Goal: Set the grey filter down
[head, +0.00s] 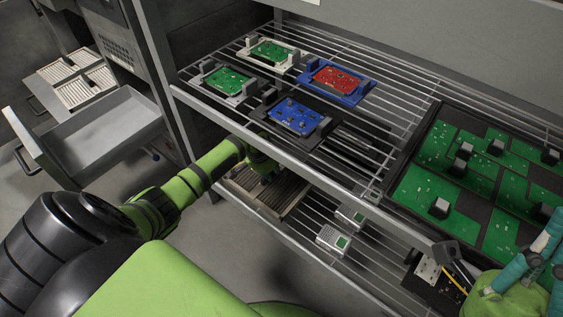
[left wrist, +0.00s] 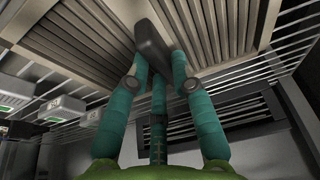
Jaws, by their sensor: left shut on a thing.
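The grey filter (head: 287,198) is a slatted, brownish-grey panel at the lower wire shelf, under the front edge of the upper shelf. In the left wrist view, its slats (left wrist: 215,28) fill the top, and a dark handle block (left wrist: 150,42) sticks out from it. My left gripper (head: 265,175) reaches in over the filter. Its teal fingers (left wrist: 158,66) are shut on the handle block. Whether the filter's underside touches the shelf I cannot tell. My right gripper (head: 525,262) is at the bottom right, cut off by the frame; its fingertips are unclear.
The upper wire shelf (head: 385,107) carries circuit boards in holders, such as a red board (head: 336,78) and a blue board (head: 296,117). Small grey boxes (head: 333,240) stand right of the filter on the lower shelf. An open drawer (head: 105,135) is at the left.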

